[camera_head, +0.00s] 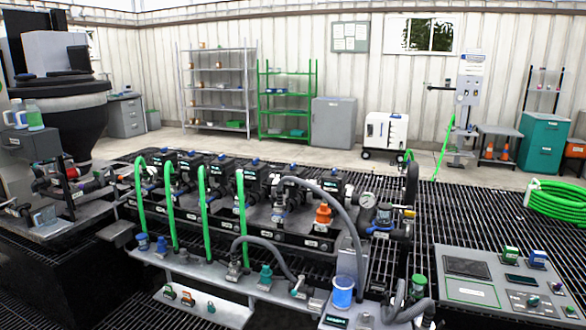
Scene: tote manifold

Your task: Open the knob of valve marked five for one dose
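A manifold of several black valve bodies (254,181) stands in a row on a dark grated deck, with small blue knobs on top. Small white labels are on the valves, but their numbers are too small to read, so I cannot tell which valve is marked five. Green hoses (241,218) rise from the front ledge to several valves. A grey hose (349,215) arches down at the right end. An orange fitting (323,214) and a round gauge (367,200) sit at the right of the row. Neither of my grippers is in view.
A control panel (470,290) is at the front right. A black hopper-like vessel (70,112) stands at the left. Open grating (480,218) lies right of the manifold.

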